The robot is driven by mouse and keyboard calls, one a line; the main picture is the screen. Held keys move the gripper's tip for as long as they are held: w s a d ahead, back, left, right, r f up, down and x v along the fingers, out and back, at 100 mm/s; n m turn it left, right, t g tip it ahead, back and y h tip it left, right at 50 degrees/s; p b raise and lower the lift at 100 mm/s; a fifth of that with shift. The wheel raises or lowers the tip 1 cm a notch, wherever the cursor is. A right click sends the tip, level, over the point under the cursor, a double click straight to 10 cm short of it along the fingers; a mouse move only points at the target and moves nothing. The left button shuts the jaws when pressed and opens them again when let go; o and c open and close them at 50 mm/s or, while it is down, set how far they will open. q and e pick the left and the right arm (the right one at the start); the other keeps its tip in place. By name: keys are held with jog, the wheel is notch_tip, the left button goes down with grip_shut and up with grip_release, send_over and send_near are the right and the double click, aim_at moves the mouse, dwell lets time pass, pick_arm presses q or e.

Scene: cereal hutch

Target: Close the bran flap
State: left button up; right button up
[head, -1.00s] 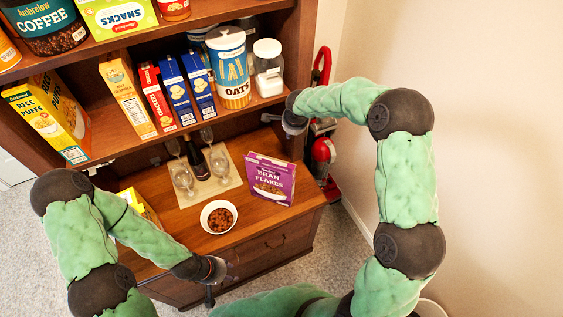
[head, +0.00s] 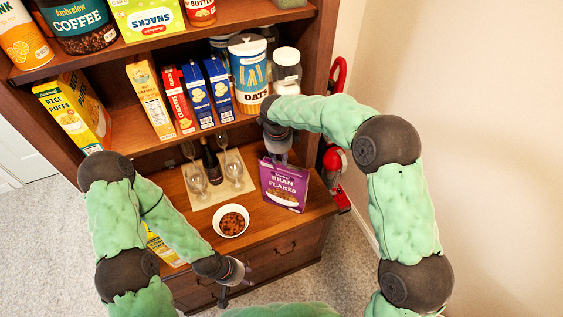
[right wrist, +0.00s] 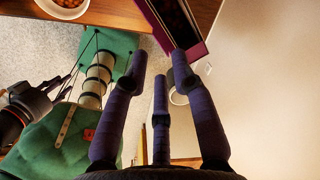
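The purple bran flakes box (head: 284,186) stands upright at the right of the wooden counter. Its top edge lies just under my right gripper (head: 279,157), which partly covers it, so I cannot make out the flap's angle. In the right wrist view, part of the box (right wrist: 197,50) shows at the top, beyond the fingertips, with a purple edge and brown flakes beside it. My right gripper (right wrist: 160,68) has its fingers straight and apart, with nothing between them. My left gripper (head: 243,283) is empty, fingers spread, in front of the counter and away from the box.
A white bowl (head: 231,220) of brown cereal stands left of the box. Glasses (head: 234,170) and a dark bottle (head: 211,160) stand on a mat behind it. The shelf above holds several boxes and an oats canister (head: 249,75). A wall is at the right.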

aim_at(282, 169)
jog(key=f, duration=0.4)
jog(key=shift+w+d+f, duration=0.15)
jog(key=shift+w, duration=0.15)
grip_shut()
